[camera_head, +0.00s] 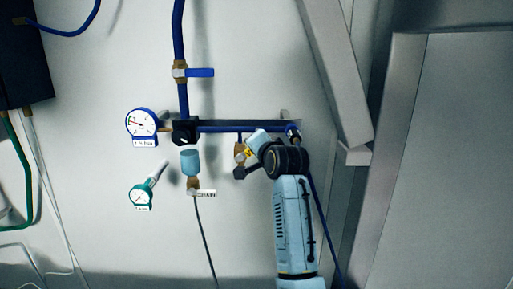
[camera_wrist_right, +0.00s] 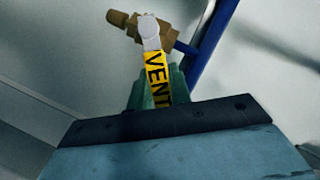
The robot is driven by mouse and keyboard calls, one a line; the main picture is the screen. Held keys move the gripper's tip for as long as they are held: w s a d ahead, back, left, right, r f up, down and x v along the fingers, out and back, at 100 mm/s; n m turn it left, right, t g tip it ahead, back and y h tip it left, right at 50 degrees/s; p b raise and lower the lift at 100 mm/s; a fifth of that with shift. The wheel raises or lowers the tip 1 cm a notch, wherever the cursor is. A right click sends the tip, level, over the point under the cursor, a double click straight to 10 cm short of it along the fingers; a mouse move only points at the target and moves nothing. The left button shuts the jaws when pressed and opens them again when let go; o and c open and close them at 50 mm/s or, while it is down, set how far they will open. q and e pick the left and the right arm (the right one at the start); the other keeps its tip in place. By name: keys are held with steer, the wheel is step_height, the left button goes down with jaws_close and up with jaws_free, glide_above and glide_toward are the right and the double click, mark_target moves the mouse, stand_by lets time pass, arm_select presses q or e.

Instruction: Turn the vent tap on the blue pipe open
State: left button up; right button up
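The vent tap (camera_head: 240,152) is a small brass valve on a short blue drop below the horizontal blue pipe (camera_head: 225,127). A bit of its yellow lever shows beside my right gripper in the head view. In the right wrist view the brass tap body (camera_wrist_right: 160,30) is at the top, and the yellow lever (camera_wrist_right: 156,78), lettered "VENT", runs from it toward my gripper. Greenish parts flank the lever's lower end, which is hidden behind the gripper housing. My right gripper is at the lever; its fingertips are not clear, so I cannot tell whether it grips. My left gripper is not in view.
A blue-handled valve (camera_head: 200,72) sits on the vertical pipe above. Left of the tap are a blue-rimmed gauge (camera_head: 141,122), a green gauge (camera_head: 140,196) and a light blue cup-shaped part (camera_head: 190,162) on a brass fitting. Grey framing (camera_head: 335,70) stands to the right.

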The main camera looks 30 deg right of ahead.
steer(key=o, duration=0.4)
steer(key=shift+o, duration=0.2)
steer(key=shift+s, duration=0.15)
steer(key=b+v, duration=0.2)
steer(key=v, duration=1.1)
steer(key=shift+s, duration=0.1)
